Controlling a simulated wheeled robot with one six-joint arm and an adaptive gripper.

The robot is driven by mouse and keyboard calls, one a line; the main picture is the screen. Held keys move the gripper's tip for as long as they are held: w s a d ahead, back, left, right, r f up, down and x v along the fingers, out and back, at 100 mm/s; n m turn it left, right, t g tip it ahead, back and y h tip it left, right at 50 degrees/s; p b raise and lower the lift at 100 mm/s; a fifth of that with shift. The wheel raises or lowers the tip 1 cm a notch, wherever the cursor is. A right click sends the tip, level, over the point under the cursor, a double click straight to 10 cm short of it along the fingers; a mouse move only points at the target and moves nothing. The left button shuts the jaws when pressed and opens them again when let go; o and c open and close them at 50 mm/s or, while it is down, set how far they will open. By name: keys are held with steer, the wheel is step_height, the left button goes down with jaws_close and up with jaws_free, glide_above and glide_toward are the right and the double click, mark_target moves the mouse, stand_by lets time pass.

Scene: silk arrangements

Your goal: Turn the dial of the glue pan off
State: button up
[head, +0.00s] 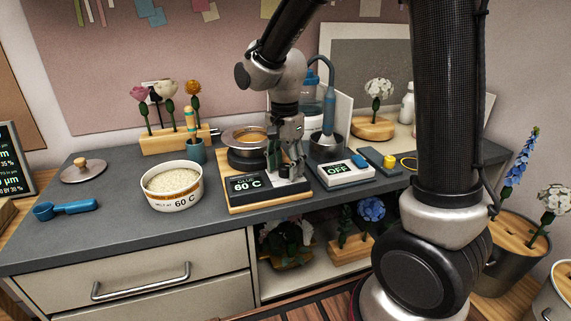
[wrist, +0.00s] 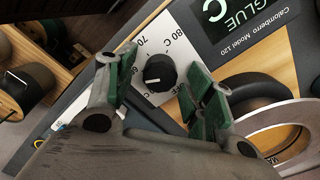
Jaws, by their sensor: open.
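The glue pan (head: 249,160) sits on a wooden board on the grey counter, and its front display (head: 250,185) reads 60 C. Its black round dial (wrist: 160,73) shows in the wrist view on a pale plate marked OFF, 60, 70 and 80 C. A light mark on the knob points to the lower left, away from OFF. My gripper (head: 287,168) is over the right front of the pan's unit and partly hides the dial in the head view. In the wrist view my gripper (wrist: 162,70) is open, its green-padded fingers on either side of the dial, apparently without touching it.
A second unit (head: 345,173) reading OFF stands just right of the pan. A white bowl of pellets (head: 172,186) stands left. A flower rack (head: 170,139) and a wooden-handled brush in a cup (head: 195,150) stand behind.

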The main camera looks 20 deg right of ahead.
steer(key=c, duration=1)
steer(key=n, duration=0.4)
steer(key=shift+n, duration=0.4)
steer(key=n, duration=0.4)
steer(key=shift+n, duration=0.3)
steer(key=n, duration=0.7)
steer(key=shift+a, duration=0.1)
steer(key=n, duration=0.3)
steer(key=shift+n, duration=2.1)
